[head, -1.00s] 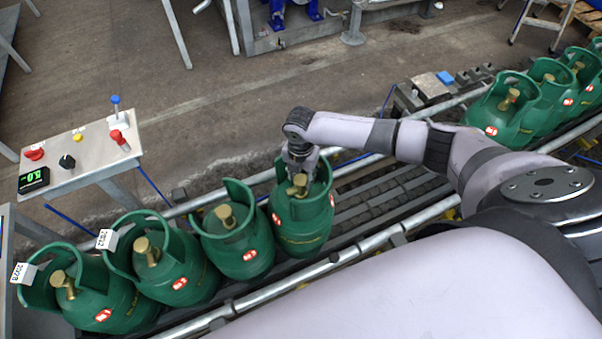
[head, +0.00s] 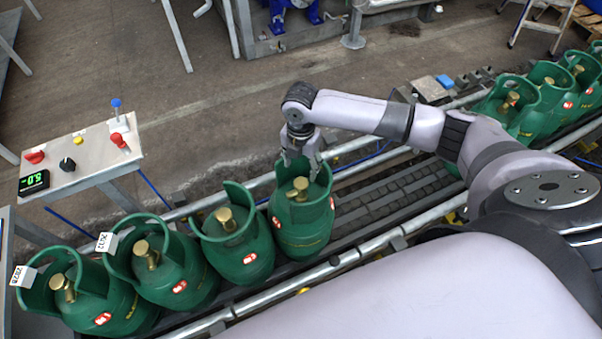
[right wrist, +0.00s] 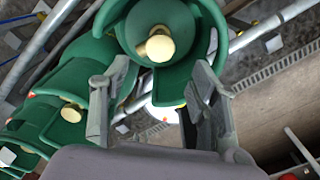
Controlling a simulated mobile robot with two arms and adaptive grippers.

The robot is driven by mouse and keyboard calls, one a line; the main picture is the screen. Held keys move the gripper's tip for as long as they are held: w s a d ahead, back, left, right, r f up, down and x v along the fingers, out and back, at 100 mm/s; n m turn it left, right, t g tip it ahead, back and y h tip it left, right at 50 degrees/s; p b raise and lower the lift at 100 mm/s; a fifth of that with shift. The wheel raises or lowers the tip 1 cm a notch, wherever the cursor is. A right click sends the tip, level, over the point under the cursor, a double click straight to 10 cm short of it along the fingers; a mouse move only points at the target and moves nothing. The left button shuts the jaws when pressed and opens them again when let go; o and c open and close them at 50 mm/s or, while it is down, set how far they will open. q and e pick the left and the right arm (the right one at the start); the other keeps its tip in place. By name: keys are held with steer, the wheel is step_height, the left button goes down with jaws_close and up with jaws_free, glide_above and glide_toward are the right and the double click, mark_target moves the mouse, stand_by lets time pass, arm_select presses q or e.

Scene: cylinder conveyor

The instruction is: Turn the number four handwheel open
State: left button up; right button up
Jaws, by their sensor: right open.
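A green gas cylinder (head: 303,232) stands fourth from the left in the near group on the conveyor, with a brass valve and handwheel (head: 298,189) inside its collar. My right gripper (head: 302,168) is open and empty above that handwheel, with its fingers at the collar opening. In the right wrist view the brass handwheel (right wrist: 159,47) shows just beyond and between the spread fingers (right wrist: 160,75), apart from them. I cannot tell how far the handwheel is turned. My left gripper is not in view.
Several other green cylinders (head: 240,250) stand close by on the left, two with white number tags (head: 106,242). More stand at the upper right (head: 510,105). A control panel (head: 85,155) is at the left. The roller conveyor (head: 385,200) right of the fourth cylinder is clear.

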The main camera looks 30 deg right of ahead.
step_height(320, 180, up, 4)
steer(key=shift+r, duration=0.1)
stand_by(0.7)
